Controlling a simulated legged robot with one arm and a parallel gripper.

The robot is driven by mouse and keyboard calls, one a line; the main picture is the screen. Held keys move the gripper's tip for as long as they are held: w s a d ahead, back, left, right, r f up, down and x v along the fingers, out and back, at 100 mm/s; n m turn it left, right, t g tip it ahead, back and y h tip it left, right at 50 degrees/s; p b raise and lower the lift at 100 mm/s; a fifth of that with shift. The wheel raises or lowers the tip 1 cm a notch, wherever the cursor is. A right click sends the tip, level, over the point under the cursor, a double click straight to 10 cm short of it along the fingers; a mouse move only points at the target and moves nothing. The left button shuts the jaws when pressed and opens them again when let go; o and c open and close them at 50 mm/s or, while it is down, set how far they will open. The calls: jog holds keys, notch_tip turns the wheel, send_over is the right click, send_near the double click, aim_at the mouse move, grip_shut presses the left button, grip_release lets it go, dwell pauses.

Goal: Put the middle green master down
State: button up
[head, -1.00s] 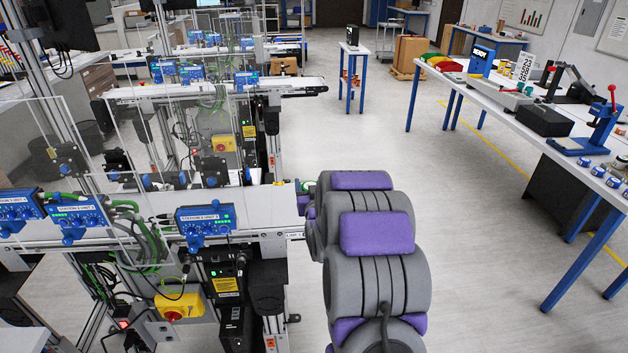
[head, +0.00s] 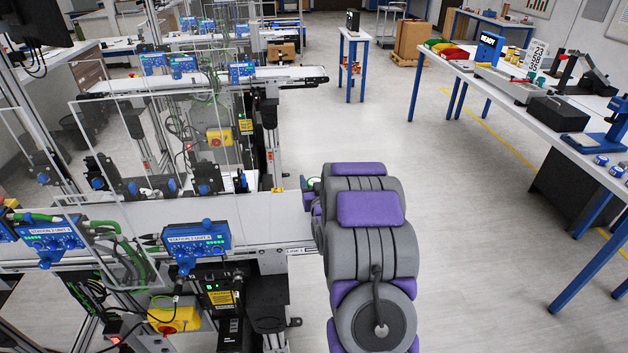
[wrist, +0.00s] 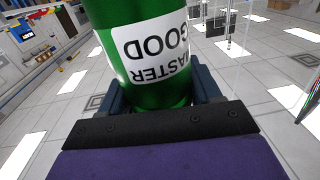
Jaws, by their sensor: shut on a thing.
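The green master (wrist: 152,75) is a green cylinder with a white label reading "MASTER GOOD", upside down in the wrist view. My gripper (wrist: 158,98) is shut on it, with dark fingers on both sides. In the head view, my gripper is mostly hidden behind my grey and purple arm, beside the end of the near conveyor. A small green and white part of the master (head: 310,182) shows just left of the arm, near the belt end. I cannot tell whether it touches the belt.
A second conveyor (head: 285,76) stands further back. A white table (head: 590,150) with tools and small cans is at right. The floor between is clear.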

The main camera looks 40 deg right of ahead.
jog(key=shift+w+a+f, duration=0.2)
jog(key=shift+a, duration=0.3)
jog(key=shift+a+r, duration=0.2)
jog(key=shift+s+d+r, duration=0.1)
jog(key=shift+s, duration=0.2)
jog(key=d+f, duration=0.1)
jog(key=d, duration=0.2)
jog(key=shift+f, duration=0.35)
jog(key=shift+a+f, duration=0.15)
jog(key=shift+a, duration=0.4)
jog(key=o, duration=1.2)
jog(key=shift+a, duration=0.35)
jog(key=shift+c, duration=0.2)
jog(key=o, duration=0.3)
jog(key=shift+s+f, duration=0.1)
